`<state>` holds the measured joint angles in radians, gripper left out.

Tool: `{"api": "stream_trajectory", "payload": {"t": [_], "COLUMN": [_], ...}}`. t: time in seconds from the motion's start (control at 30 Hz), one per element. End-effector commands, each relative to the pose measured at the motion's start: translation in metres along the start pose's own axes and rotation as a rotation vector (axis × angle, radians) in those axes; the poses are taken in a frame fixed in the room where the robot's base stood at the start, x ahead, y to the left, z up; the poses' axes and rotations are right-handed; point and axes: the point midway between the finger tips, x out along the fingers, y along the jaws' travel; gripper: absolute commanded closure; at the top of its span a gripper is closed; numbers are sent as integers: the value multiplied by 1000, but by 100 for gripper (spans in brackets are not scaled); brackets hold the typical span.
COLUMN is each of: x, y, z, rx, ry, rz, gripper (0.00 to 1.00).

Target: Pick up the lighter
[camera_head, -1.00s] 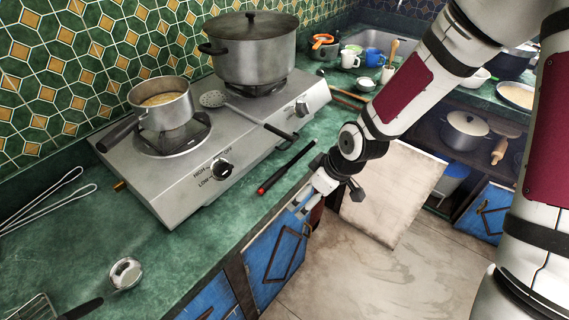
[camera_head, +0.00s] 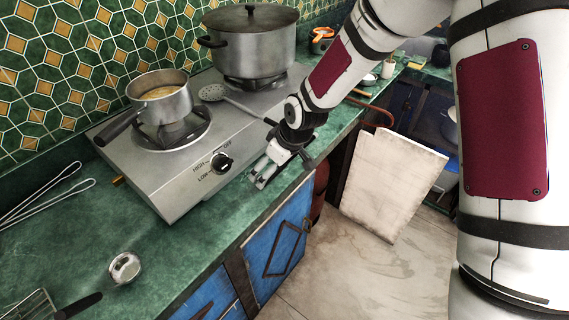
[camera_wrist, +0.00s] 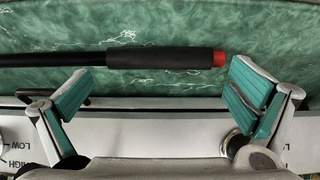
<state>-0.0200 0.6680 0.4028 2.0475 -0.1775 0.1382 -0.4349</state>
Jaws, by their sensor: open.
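The lighter (camera_wrist: 165,58) is a long black rod with a thicker black grip and a red end. In the wrist view it lies across the upper part of the picture on the green counter, its red end close to the right fingertip. In the head view my gripper and wrist hide it. My gripper (camera_head: 264,172) is over the counter's front strip, beside the stove's front edge. It is open and empty, and its two fingers show in the wrist view (camera_wrist: 162,92), spread apart, with the lighter ahead of the gap.
The gas stove (camera_head: 165,188) carries a small saucepan (camera_head: 162,105), a large lidded pot (camera_head: 250,52) and a slotted spoon (camera_head: 212,93). A knob (camera_head: 221,163) sticks out of the stove's front.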

Motion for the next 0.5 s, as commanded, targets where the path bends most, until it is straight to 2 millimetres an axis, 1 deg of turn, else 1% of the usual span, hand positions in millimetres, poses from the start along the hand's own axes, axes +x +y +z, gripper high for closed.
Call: {"api": "stream_trajectory", "payload": {"t": [0.1,0.3,0.33,0.37,0.4,0.47,0.5], "x": [6,6,6,6,6,6,6], "y": [0,1,0,0,0,0,0], "z": [2,2,2,2,2,2,2], "rx": [1,1,1,0,0,1,1], "ry": [-2,-1,-1,-1,-1,-2,-2], "rz": [0,0,0,0,0,0,0], "gripper": [0,0,5,11,20,34,43]}}
